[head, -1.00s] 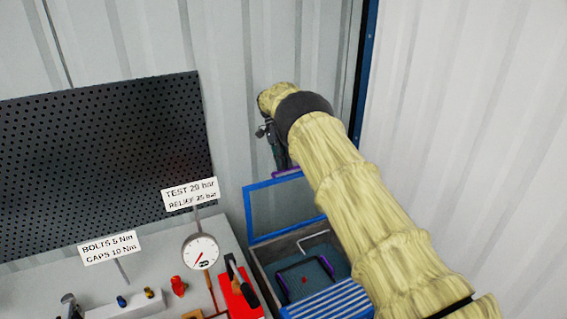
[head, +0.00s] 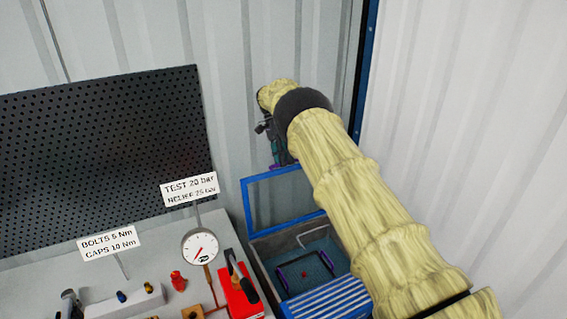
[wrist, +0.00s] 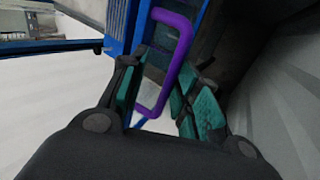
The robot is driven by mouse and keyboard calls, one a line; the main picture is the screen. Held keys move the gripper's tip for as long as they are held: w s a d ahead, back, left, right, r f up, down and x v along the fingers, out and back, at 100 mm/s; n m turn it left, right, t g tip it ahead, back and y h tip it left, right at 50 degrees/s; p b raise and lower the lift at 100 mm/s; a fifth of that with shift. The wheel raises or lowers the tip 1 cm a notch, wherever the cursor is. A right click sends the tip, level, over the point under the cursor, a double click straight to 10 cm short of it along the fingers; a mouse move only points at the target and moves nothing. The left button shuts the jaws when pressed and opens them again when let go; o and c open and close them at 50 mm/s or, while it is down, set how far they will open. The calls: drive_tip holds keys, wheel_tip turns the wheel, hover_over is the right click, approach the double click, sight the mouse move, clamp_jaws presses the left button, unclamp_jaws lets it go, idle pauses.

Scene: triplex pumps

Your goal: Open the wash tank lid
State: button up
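The wash tank (head: 262,262) is at the lower middle of the head view, with its lid (head: 243,210) raised and standing steeply at the back. My gripper (head: 273,158) is at the lid's top edge. In the wrist view, the teal fingers of my gripper (wrist: 165,104) are apart, with the handle's near end between them. A gap shows beside the right finger; contact with the left one is unclear. My arm hides the lid's right part.
The tank holds a basket with a dark purple-edged handle (head: 281,280); a blue ribbed panel (head: 325,298) is in front. The bench at left has a gauge (head: 200,247), a red block (head: 240,298) and signs. A pegboard (head: 100,160) and corrugated walls stand close behind and right.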

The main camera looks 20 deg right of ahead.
wheel_tip(320, 180, up, 7)
drive_tip(key=shift+w+a+r, duration=0.15)
drive_tip(key=shift+w+r, duration=0.05)
drive_tip(key=shift+w, duration=0.25)
drive_tip(key=shift+s, duration=0.1)
